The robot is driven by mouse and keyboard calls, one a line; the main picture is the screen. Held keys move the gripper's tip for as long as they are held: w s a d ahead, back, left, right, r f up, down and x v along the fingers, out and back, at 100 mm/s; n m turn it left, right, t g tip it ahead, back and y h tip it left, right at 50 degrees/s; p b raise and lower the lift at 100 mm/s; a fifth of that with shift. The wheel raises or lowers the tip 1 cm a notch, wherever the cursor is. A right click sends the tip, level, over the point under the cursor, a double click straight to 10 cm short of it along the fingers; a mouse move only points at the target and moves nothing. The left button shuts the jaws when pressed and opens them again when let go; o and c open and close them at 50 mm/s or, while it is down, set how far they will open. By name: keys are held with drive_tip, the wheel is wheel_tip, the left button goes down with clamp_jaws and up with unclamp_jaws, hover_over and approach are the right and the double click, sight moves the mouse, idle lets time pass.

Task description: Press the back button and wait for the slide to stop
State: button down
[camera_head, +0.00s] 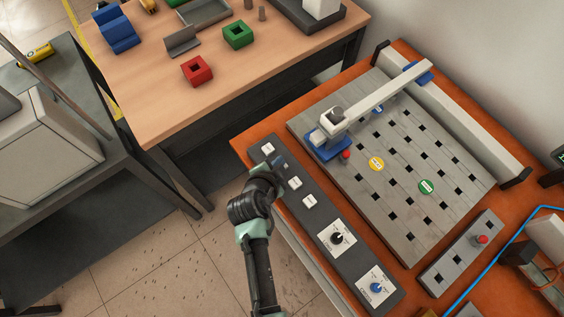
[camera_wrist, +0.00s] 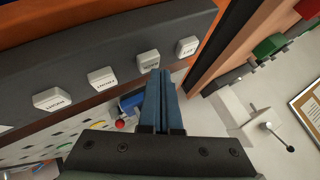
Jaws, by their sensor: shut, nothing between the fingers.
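The control panel (camera_head: 323,221) is a dark strip along the front edge of the orange bench, with a row of white buttons. In the wrist view the back button (camera_wrist: 149,60) is second from the right, between two other white buttons. My gripper (camera_wrist: 162,76) is shut and empty, its blue-grey fingertips overlapping the area just beside the back button. I cannot tell whether they touch it. In the head view my gripper (camera_head: 277,169) is over the panel's upper part and largely hides that button. The slide (camera_head: 385,91), a pale arm with a blue base, lies across the slotted plate.
The slotted grey plate (camera_head: 400,160) bears yellow and green round markers. Two dials (camera_head: 337,238) sit lower on the panel. A small box with a red button (camera_head: 482,240) lies at right.

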drive_tip(key=shift+f+b, duration=0.4)
drive_tip(key=shift+r, duration=0.2)
idle(0.3)
drive_tip(key=shift+r+p, duration=0.75)
drive_tip(key=shift+r, duration=0.1)
wheel_tip(320, 180, up, 6)
drive_tip(key=p, duration=0.4)
idle(0.7)
